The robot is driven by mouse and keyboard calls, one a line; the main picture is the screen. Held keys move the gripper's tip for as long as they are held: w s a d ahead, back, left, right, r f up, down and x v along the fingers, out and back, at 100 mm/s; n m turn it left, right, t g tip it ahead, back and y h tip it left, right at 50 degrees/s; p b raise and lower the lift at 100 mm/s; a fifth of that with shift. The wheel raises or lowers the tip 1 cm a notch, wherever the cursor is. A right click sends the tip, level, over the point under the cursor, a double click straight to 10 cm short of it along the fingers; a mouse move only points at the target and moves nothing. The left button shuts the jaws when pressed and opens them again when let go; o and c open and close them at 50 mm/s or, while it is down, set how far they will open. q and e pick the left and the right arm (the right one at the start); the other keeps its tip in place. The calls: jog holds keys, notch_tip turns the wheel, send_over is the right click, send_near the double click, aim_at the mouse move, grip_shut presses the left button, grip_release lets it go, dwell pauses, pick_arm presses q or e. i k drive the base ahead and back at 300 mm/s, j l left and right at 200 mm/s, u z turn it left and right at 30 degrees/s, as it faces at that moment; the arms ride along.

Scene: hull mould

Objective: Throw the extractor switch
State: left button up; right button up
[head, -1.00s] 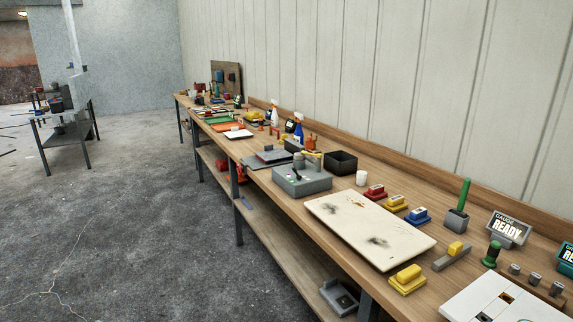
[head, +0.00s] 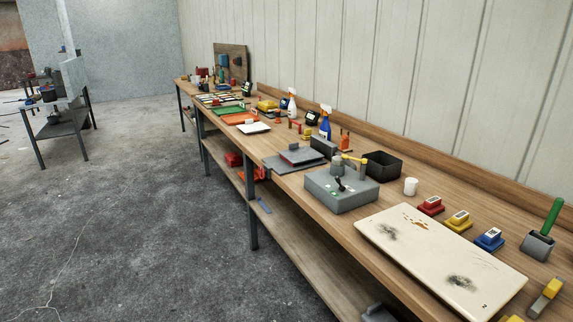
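A grey box (head: 345,202) sits on the long wooden bench, right of the picture's middle. A small black lever (head: 340,186) stands up on its top, with small green-and-white marks beside it. I cannot read any label, so I cannot tell if this is the extractor switch. An upright brown board (head: 231,62) with blue and dark items stands at the bench's far end, too small to make out. Neither of my grippers is in view.
The wooden bench (head: 395,195) runs along the pale panelled wall. A cream stained panel (head: 430,255), a black open bin (head: 383,165), a white cup (head: 410,186) and coloured blocks lie near the grey box. Grey floor (head: 150,220) left of the bench is clear. Another table (head: 58,128) stands far left.

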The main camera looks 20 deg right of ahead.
aim_at(342, 188)
jog(key=i+j, duration=0.15)
jog(key=i, duration=0.5)
jog(key=i+j+u, duration=0.1)
jog(key=i, duration=0.55)
jog(key=i+z, duration=0.2)
jog(key=z, duration=0.25)
jog(key=i+j+z, duration=0.2)
jog(key=z, duration=0.3)
jog(key=i+j+z, duration=0.2)
jog(key=z, duration=0.25)
jog(key=i+j+z, duration=0.1)
jog(key=j+z, duration=0.2)
jog(key=z, duration=0.2)
jog(key=i+j+z, duration=0.1)
jog(key=j+z, duration=0.35)
jog(key=l, duration=0.1)
